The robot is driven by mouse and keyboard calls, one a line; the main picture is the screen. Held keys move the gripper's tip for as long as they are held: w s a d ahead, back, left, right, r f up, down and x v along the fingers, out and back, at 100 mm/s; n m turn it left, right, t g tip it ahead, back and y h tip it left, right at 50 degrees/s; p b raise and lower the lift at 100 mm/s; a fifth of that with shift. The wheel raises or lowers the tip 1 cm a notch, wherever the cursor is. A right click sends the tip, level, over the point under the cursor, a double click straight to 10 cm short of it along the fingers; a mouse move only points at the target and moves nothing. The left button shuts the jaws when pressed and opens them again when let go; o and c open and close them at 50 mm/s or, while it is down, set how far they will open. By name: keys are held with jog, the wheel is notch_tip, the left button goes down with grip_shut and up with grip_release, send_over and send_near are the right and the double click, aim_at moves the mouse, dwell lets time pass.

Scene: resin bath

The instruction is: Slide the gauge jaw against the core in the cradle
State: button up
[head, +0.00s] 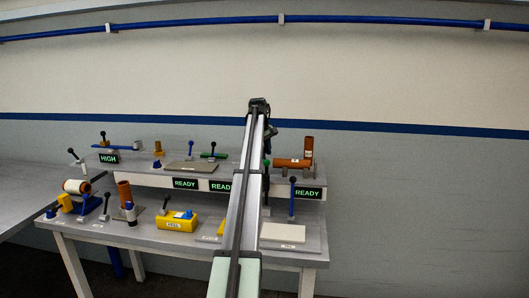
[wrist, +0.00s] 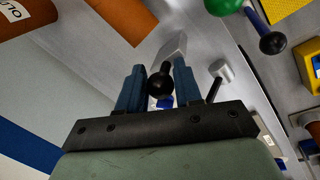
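An orange core (head: 290,163) lies across a grey cradle (head: 309,172) on the right of the raised shelf. In the wrist view an orange cylinder with a white label (wrist: 25,20) and another orange cylinder (wrist: 122,18) show at the upper left. A pale grey wedge-like piece (wrist: 172,48), perhaps the gauge jaw, shows just beyond the knob, apart from the orange cylinders. My arm hides the gripper in the head view.
An upright orange cylinder (head: 309,145) stands behind the cradle. A blue lever with a dark knob (head: 292,198) rises in front. A pale plate (head: 282,233) and a yellow block (head: 177,222) lie on the lower bench. A green ball (wrist: 222,5) shows in the wrist view.

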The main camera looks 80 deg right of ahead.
grip_shut()
jog(key=shift+s, duration=1.25)
jog(key=shift+o, duration=2)
grip_release()
notch_tip(320, 180, up, 14)
jog(key=w+a, duration=0.1)
jog(key=a, duration=0.1)
jog(key=shift+w+f, duration=0.2)
jog(key=shift+w, duration=0.05)
